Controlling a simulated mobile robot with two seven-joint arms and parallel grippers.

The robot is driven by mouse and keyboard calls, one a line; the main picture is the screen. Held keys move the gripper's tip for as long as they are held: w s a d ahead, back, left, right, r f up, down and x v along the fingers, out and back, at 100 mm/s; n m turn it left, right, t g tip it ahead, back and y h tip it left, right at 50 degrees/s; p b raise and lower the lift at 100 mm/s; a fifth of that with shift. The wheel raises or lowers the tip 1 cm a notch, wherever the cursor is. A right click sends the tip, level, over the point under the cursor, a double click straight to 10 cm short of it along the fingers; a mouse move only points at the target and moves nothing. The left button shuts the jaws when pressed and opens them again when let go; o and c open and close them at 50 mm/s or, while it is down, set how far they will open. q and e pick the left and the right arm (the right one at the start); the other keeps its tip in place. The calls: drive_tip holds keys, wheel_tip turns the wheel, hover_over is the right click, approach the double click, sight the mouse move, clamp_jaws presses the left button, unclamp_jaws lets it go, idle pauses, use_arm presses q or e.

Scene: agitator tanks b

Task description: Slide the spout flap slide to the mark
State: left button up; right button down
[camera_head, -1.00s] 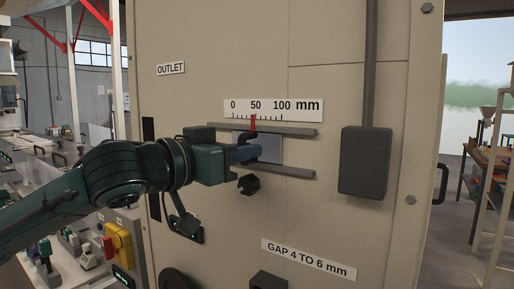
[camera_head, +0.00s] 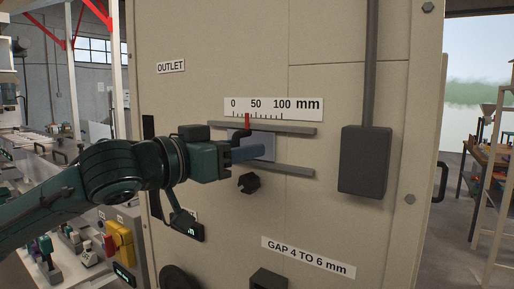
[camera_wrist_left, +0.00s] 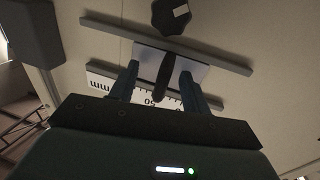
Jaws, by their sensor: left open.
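The spout flap slide is a pale grey plate (camera_head: 266,146) between two rails on the beige panel. Its red pointer (camera_head: 247,121) stands a little over halfway from 0 to 50 on the mm scale (camera_head: 270,104). I cannot make out a separate mark on the scale. My left gripper (camera_head: 250,152) is open in front of the plate. In the left wrist view the gripper (camera_wrist_left: 160,85) has its two fingers on either side of the slide's dark handle (camera_wrist_left: 165,68), with a visible gap at least on the left. My right gripper is out of view.
A black knob (camera_head: 249,183) sits just below the lower rail (camera_head: 290,170). A grey box (camera_head: 365,162) with a vertical conduit stands out from the panel on the right. A sign reading GAP 4 TO 6 mm (camera_head: 308,258) is lower down.

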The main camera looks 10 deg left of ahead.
use_arm(q)
drive_tip(key=v, duration=0.6)
idle(0.5)
drive_tip(key=shift+w, duration=0.1)
